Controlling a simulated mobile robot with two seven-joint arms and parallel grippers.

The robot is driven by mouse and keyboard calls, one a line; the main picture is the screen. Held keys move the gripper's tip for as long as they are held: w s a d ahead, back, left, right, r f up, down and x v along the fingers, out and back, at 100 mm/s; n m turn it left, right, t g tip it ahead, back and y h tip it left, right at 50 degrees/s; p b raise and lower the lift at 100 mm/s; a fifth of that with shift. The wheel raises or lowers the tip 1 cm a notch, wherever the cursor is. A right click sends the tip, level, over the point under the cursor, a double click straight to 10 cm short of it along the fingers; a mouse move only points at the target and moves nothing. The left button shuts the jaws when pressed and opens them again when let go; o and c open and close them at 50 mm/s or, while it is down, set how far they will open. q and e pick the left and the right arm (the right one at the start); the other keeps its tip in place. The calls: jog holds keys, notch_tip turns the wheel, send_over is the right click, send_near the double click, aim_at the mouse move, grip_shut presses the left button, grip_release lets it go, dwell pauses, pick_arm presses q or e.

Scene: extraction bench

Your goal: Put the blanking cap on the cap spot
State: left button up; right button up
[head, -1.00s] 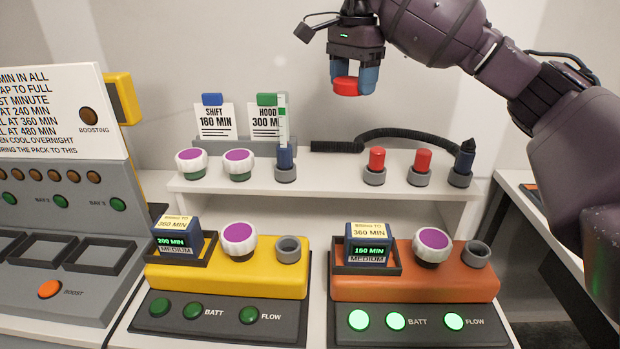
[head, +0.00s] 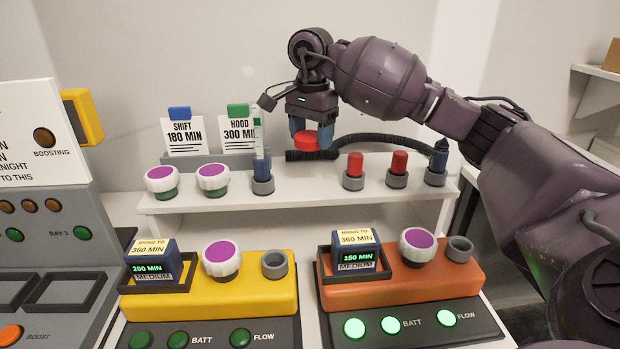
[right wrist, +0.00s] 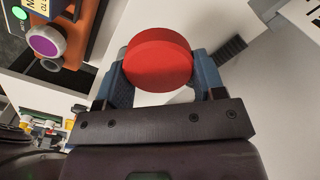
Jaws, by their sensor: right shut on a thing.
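The blanking cap (head: 306,141), a red disc, is held between the blue fingers of my right gripper (head: 311,134). In the right wrist view the cap (right wrist: 158,62) sits between both fingertips. In the head view it appears just above or in front of the black hose's left end, over the back part of the white shelf (head: 315,180). A gap between cap and shelf is hard to judge. No marked cap spot can be made out. My left gripper is not in view.
The black hose (head: 375,140) runs along the shelf's back. A blue-topped tube holder (head: 262,175) stands left of the cap, red plugs (head: 355,165) right of it. White-purple knobs (head: 162,180) stand further left. Yellow (head: 210,298) and orange (head: 400,290) units sit in front.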

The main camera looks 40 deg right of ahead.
aim_at(311, 187)
notch_tip(311, 187, down, 10)
jog(key=shift+f, duration=0.1)
dwell(0.4)
jog(key=shift+f+b, duration=0.1)
jog(key=shift+b, duration=0.2)
jog(key=o, duration=1)
notch_tip(311, 187, up, 12)
jog(key=shift+r+p, duration=0.15)
jog(key=shift+p, duration=0.2)
